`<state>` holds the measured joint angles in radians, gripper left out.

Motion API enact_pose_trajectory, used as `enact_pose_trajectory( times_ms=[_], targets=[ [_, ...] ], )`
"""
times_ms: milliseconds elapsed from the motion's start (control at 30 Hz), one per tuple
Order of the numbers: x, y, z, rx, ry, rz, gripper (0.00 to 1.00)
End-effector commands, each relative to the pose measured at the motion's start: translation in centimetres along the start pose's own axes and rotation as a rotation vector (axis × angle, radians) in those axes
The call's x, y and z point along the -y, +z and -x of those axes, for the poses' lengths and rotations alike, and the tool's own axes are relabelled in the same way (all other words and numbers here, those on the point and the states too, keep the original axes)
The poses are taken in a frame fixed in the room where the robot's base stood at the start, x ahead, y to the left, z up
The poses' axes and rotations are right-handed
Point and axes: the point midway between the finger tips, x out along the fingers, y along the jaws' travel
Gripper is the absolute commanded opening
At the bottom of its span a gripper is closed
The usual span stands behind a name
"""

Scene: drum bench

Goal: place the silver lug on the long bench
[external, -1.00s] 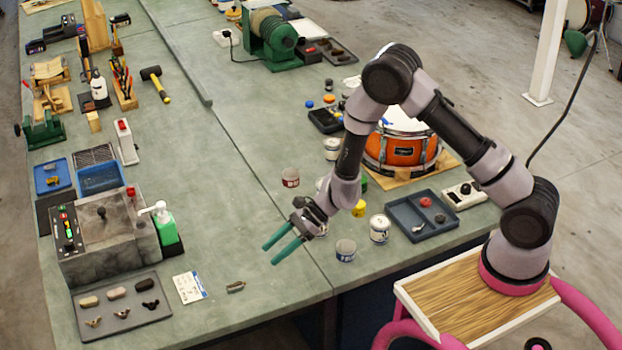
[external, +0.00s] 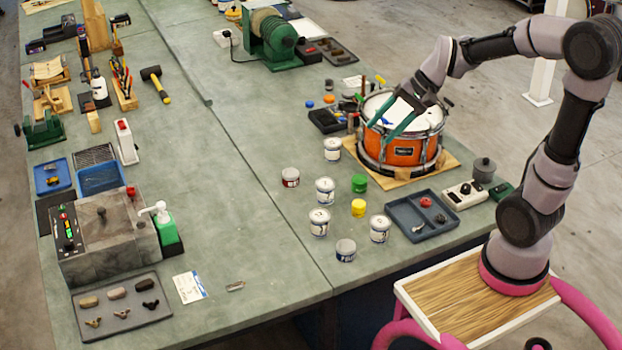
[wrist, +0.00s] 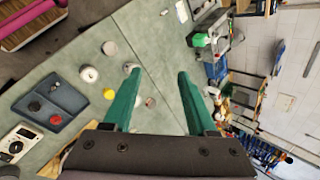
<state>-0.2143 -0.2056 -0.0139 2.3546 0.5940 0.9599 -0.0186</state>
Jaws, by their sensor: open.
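The silver lug (external: 235,286), a small piece, lies on the long bench (external: 262,240) near its front edge, right of a white card. It also shows as a tiny piece at the top of the wrist view (wrist: 164,12). My gripper (external: 378,133) has two green fingers, spread apart with nothing between them. In the external view it overlaps the orange drum, well away from the lug. The wrist view shows the fingers (wrist: 158,72) open, with the bench some distance beyond them.
The orange drum (external: 402,152) stands on a wooden board at the right. Several paint cans, among them a white one (external: 319,222), stand mid-bench. A dark tray (external: 421,233) lies right of them. A grey parts tray (external: 140,326) lies left of the card (external: 189,287).

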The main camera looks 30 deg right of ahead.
Motion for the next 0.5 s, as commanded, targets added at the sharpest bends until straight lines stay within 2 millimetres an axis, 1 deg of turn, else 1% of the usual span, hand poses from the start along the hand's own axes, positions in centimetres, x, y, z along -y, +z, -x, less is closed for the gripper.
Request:
enact_pose_trajectory(
  times_ms=[33,100,200,300,333,400,500],
  targets=[
    [-1.1,0.1,2.5,-0.066,0.007,0.057,0.58],
    [-2.9,0.1,5.3,-0.157,0.038,0.135,0.58],
    [-5.5,0.1,8.9,-0.288,0.089,0.233,0.58],
    [-7.7,0.2,11.8,-0.402,0.142,0.307,0.58],
    [-8.3,0.3,12.5,-0.430,0.156,0.324,0.58],
    [-9.3,0.4,13.8,-0.484,0.186,0.355,0.58],
    [-10.2,0.5,14.9,-0.531,0.214,0.382,0.58]
  ],
)
